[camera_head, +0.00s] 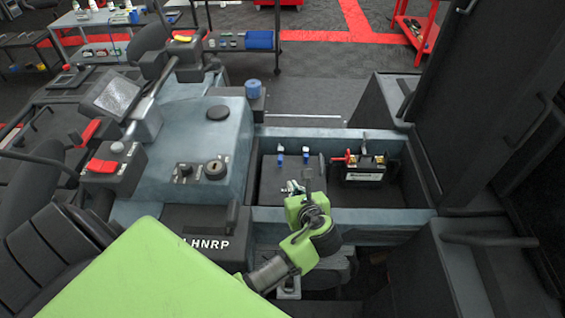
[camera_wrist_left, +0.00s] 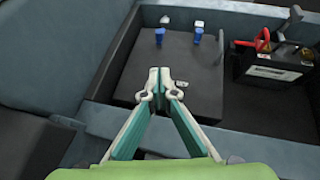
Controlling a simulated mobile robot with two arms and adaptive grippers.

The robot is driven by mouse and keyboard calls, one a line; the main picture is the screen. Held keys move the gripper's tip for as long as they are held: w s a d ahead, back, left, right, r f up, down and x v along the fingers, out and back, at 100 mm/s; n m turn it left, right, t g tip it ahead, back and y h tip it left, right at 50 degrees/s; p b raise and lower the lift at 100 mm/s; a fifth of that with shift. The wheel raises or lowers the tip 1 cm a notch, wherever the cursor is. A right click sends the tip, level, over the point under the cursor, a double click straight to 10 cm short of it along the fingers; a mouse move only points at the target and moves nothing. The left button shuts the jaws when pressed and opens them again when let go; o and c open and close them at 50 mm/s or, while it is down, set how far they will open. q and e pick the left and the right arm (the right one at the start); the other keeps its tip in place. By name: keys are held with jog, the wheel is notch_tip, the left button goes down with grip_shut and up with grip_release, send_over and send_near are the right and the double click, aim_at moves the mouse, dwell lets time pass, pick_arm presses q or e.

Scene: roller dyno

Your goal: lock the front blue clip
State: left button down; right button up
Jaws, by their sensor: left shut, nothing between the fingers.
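Two small blue clips stand on a dark box lid in the open compartment, a left one (camera_head: 280,158) and a right one (camera_head: 306,155). The left wrist view also shows the left blue clip (camera_wrist_left: 160,36) and the right blue clip (camera_wrist_left: 196,36) near the lid's far edge. I cannot tell which is the front one. My left gripper (camera_wrist_left: 160,78) is shut and empty over the lid (camera_wrist_left: 130,75), on the near side of both clips and apart from them. A small pale metal piece (camera_wrist_left: 181,84) lies beside its fingertips. My right gripper is not in view.
A black battery (camera_head: 362,176) with a red handle stands right of the lid. Blue-grey compartment walls (camera_head: 340,215) surround both. A console with a knob (camera_head: 216,168) is at left, and a dark cabinet door (camera_head: 480,90) at right.

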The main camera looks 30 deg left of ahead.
aim_at(281, 158)
pick_arm(q)
jog(key=p+x, duration=0.1)
jog(key=x, duration=1)
jog(key=shift+s+a+r, duration=0.1)
jog(key=shift+a+r, duration=0.05)
jog(key=shift+w+a+r+p, duration=0.1)
jog(key=shift+w+a+p, duration=0.2)
jog(key=shift+w+a, duration=0.9)
jog(key=shift+a, duration=0.1)
jog(key=shift+w, duration=0.1)
jog(key=shift+w+a, duration=0.4)
jog(key=shift+w, duration=0.25)
jog(key=shift+w+a+r, duration=0.1)
jog(key=shift+w+r, duration=0.1)
jog(key=shift+p, duration=0.3)
